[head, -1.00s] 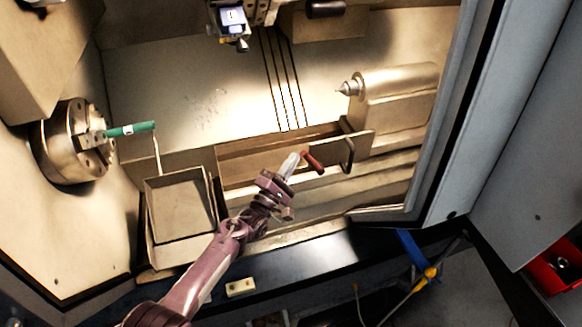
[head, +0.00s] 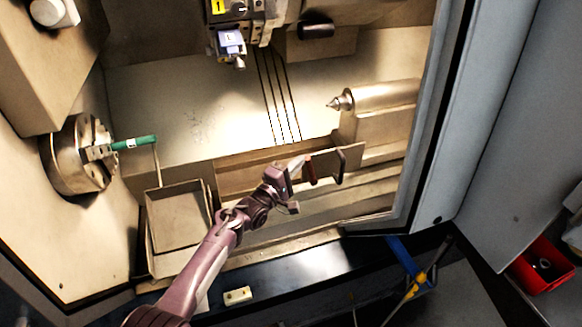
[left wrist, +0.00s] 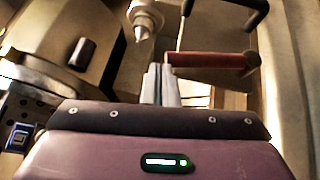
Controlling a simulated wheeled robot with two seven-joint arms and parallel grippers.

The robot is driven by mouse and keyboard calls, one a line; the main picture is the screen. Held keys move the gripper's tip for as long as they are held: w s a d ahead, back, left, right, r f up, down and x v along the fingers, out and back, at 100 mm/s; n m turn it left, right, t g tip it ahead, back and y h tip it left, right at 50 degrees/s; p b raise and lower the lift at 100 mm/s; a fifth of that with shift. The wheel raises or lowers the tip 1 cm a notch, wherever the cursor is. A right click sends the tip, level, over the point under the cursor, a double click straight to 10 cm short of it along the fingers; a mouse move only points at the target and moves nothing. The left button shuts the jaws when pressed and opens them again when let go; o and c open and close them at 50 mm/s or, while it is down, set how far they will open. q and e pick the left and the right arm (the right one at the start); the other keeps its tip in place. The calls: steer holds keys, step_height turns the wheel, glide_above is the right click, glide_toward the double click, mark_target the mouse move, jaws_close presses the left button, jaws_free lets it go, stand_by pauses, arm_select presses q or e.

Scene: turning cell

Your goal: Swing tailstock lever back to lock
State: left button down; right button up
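The tailstock (head: 375,115) with its pointed centre (head: 341,102) stands at the right of the machine in the head view. Its red-handled lever (head: 311,169) sits in front of and below it. In the left wrist view the red handle (left wrist: 212,60) lies across the upper middle, with its left end at the fingertips. My left gripper (head: 298,163) is at the lever, on its left side. Its two grey fingers (left wrist: 160,80) look closed together with nothing visible between them. Whether they touch the handle is hard to tell. My right gripper is out of view.
A dark bent handle (head: 341,166) is just right of the lever. The tool turret (head: 230,42) hangs above. The door frame (head: 432,130) bounds the right side.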

arm_select(q)
steer(key=shift+w+d+r+b, duration=0.2)
steer(key=shift+d+b, duration=0.1)
steer(key=shift+d, duration=0.2)
steer(key=shift+w+d+r+b, duration=0.15)
steer(key=shift+w+d+b, duration=0.1)
steer(key=shift+d, duration=0.25)
